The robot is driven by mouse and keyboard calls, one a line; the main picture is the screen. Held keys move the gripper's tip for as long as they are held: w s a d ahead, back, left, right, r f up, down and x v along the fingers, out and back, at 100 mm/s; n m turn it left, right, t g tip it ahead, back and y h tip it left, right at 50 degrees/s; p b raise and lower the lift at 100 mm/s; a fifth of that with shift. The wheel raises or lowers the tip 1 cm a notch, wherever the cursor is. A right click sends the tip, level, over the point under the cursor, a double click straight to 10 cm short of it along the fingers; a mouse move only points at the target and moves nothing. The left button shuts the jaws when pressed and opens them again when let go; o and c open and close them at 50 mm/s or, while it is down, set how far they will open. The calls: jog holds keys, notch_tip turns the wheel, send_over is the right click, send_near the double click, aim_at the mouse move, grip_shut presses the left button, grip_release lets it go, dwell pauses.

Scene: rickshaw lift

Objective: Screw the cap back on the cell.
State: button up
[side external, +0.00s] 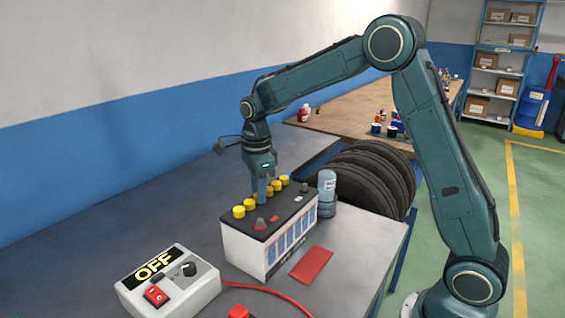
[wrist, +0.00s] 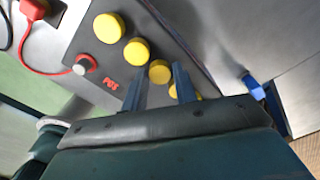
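The battery (side external: 238,247) is a white case with a dark top on the grey bench. A row of several yellow caps runs along its top; the nearest cap (side external: 239,212) is clear in the side view. My gripper (side external: 262,196) points down over the middle of this row. In the wrist view my gripper (wrist: 158,68) has its two fingers apart, with one yellow cap (wrist: 159,72) showing between the tips and small gaps at its sides. The right finger partly hides another cap (wrist: 185,95). I cannot see an uncapped cell or whether the cap is seated.
A charger box (side external: 170,283) marked OFF stands front left, with a red cable. A bottle (side external: 327,187) stands at the battery's right, and a red card (side external: 311,263) lies in front. A battery terminal post (wrist: 85,64) rises beside the caps. The bench's left side is clear.

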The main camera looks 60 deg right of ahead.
jog(key=shift+n, duration=0.3)
jog(key=n, duration=0.5)
jog(key=shift+n, duration=0.3)
jog(key=n, duration=0.6)
jog(key=shift+n, duration=0.3)
jog(key=c, duration=0.4)
jog(key=shift+c, duration=0.2)
